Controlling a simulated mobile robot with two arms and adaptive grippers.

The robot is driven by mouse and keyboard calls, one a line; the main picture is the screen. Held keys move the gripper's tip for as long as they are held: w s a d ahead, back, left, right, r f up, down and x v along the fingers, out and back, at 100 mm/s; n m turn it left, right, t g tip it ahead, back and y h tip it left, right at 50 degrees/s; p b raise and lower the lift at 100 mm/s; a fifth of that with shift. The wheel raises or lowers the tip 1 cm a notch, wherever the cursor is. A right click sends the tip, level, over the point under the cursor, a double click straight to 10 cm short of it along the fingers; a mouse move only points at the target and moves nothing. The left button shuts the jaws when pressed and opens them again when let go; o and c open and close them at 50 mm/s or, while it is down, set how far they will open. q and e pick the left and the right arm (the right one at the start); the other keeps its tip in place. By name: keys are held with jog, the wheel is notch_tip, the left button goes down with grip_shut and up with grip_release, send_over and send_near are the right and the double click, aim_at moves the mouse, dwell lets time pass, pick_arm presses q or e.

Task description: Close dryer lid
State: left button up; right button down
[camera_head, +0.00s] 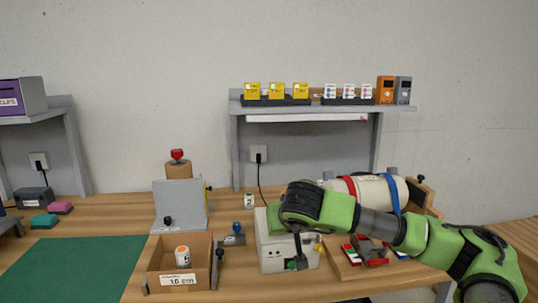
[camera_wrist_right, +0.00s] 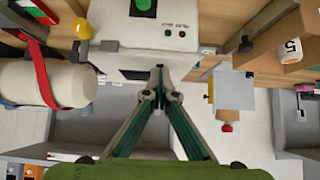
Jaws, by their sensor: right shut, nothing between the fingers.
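A light-grey box-shaped device (camera_head: 270,253), which looks like the dryer, stands on the bench at centre right. In the right wrist view, its white panel (camera_wrist_right: 112,28) carries a green round part, small lights and a dark patch. My arm covers much of its top, so I cannot tell the lid's position. My right gripper (camera_head: 298,262) points down in front of the device. In the right wrist view the gripper's fingertips (camera_wrist_right: 158,78) meet, empty, close to the panel's edge; contact is unclear. My left gripper is not in view.
A white cylinder (camera_head: 375,190) with red and blue bands lies behind my right arm. A green mat (camera_head: 75,265) offers clear space.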

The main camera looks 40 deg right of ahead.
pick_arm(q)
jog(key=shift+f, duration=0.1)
pick_arm(e)
jog(key=shift+s+a+f, duration=0.15)
jog(key=shift+f, duration=0.45)
notch_tip(320, 180, up, 4)
jog(key=p, duration=0.3)
pick_arm(q)
jog(key=b, duration=0.2)
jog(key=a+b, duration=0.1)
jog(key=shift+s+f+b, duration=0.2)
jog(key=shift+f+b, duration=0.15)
jog(key=shift+b, duration=0.05)
pick_arm(e)
jog(key=s+a+f, duration=0.3)
jog(key=s+a, duration=0.1)
jog(key=s, duration=0.4)
jog(key=shift+a, duration=0.4)
jog(key=shift+r, duration=0.1)
